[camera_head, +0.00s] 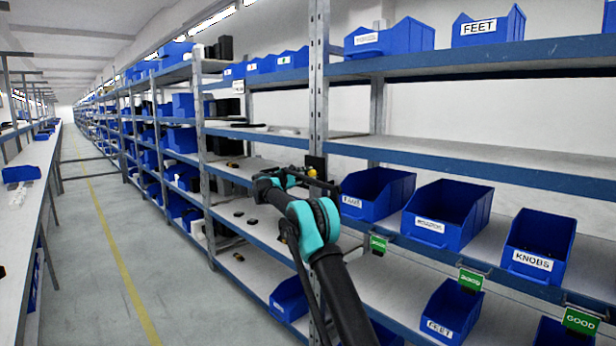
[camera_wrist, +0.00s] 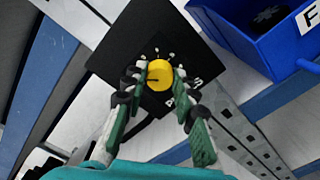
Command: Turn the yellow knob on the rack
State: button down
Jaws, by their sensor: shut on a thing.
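The yellow knob (camera_wrist: 159,74) sits on a black panel (camera_wrist: 112,55) with white dot marks and white lettering, partly hidden, in the wrist view. A dark pointer line shows on the knob's face. My gripper (camera_wrist: 158,78) has its two fingers on either side of the knob, shut on it. In the head view my gripper (camera_head: 318,180) is at the rack post, in front of the dark panel (camera_head: 316,165). The knob is barely visible there, and the arm hides part of the post.
A blue bin (camera_wrist: 268,35) stands close to the right of the panel in the wrist view. In the head view, blue bins (camera_head: 447,214) line the shelf right of the post, with green tags (camera_head: 470,279) on the shelf edge. An aisle (camera_head: 110,250) lies open at left.

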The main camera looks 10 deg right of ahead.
jog(key=n, duration=0.3)
jog(key=shift+a+n, duration=0.1)
jog(key=shift+n, duration=2)
jog(key=c, duration=1.2)
grip_release()
jog(key=v, duration=1.2)
